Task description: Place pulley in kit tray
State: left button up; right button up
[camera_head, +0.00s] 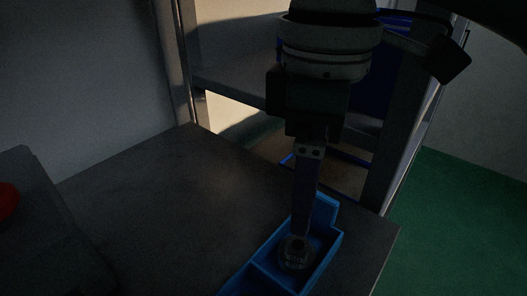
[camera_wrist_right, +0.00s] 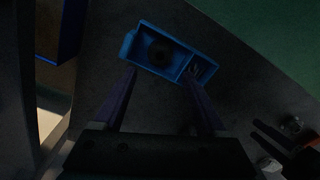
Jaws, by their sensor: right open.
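The kit tray is a blue open box (camera_head: 326,213) at the bench's front edge in the head view; it also shows in the right wrist view (camera_wrist_right: 203,48). A dark round pulley (camera_head: 293,258) lies in the tray's larger compartment, seen also in the right wrist view (camera_wrist_right: 160,52). My right gripper (camera_head: 300,236) points down over the tray. In the right wrist view its two fingers (camera_wrist_right: 160,76) are spread apart with nothing between them, and the pulley lies beyond the tips. My left gripper is not in view.
The dark bench top (camera_head: 160,205) is clear left of the tray. A dark block with a red button (camera_head: 6,200) stands at far left. A shelf rack (camera_head: 225,82) with blue bins stands behind.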

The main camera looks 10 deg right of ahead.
jog(key=s+a+f+m+y, duration=0.1)
jog(key=s, duration=0.1)
jog(key=s+a+f+m+t+y, duration=0.1)
jog(key=s+a, duration=0.1)
jog(key=s+a+f+m+y, duration=0.1)
jog(key=s+a+f, duration=0.1)
jog(key=s, duration=0.1)
jog(key=shift+t+y, duration=0.3)
jog(key=s+d+m, duration=0.1)
jog(key=s+d+f+m, duration=0.1)
jog(key=s+d+f+m+t, duration=0.1)
jog(key=shift+s+d, duration=0.2)
jog(key=shift+d, duration=0.15)
jog(key=s+d+f+m+t+h, duration=0.1)
jog(key=s+d+m+h, duration=0.2)
jog(key=s+d, duration=0.3)
jog(key=d+m, duration=0.1)
jog(key=d, duration=0.2)
jog(key=shift+d, duration=0.25)
